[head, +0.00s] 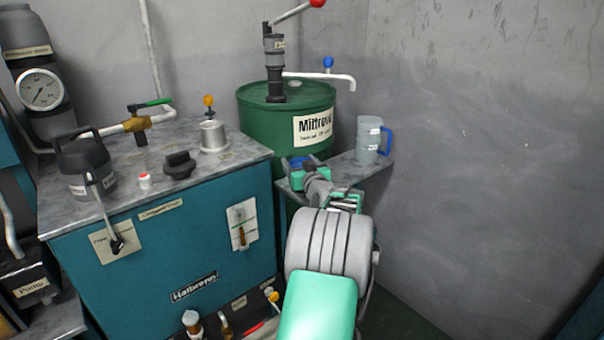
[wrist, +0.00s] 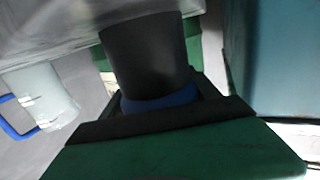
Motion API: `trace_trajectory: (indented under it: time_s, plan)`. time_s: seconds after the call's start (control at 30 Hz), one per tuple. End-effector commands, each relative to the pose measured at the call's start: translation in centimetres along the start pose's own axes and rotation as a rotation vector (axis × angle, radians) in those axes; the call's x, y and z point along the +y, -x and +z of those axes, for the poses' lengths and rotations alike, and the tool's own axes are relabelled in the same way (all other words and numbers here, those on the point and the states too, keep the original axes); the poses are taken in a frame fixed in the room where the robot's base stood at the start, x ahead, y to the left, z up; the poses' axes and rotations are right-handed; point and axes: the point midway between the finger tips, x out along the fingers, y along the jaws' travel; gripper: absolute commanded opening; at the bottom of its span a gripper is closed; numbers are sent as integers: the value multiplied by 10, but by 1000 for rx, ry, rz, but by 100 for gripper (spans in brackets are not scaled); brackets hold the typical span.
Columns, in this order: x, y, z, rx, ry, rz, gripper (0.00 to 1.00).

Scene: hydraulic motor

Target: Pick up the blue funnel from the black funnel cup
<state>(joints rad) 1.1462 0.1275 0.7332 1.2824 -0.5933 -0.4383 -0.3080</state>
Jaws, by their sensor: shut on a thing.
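The blue funnel shows as a small blue patch (head: 300,161) at the far end of my arm in the head view. In the wrist view it shows as a blue rim (wrist: 165,101) at the mouth of the black funnel cup (wrist: 145,55). My gripper (head: 308,172) is at the small shelf beside the green drum. In the wrist view its dark jaw pads (wrist: 160,108) are closed around the blue rim. Most of the funnel is hidden by the jaws and the cup. I cannot tell how deep it sits in the cup. The cup is hidden in the head view.
A grey jug with a blue handle (head: 369,141) stands on the grey shelf (head: 350,178), right of my gripper. The green drum (head: 255,115) with its pump stands behind. The teal cabinet (head: 170,250) is to the left, and a grey wall (head: 480,150) bounds the right.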

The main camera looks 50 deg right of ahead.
Motion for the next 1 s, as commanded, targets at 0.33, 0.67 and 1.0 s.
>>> trace_trajectory:
  time_s: [0.33, 0.67, 1.0]
  plan:
    - [0, 0, 0, 0, 0, 0, 33]
    - [0, 0, -5, 0, 0, -1, 32]
    - [-9, 24, -62, 4, 2, 0, 32]
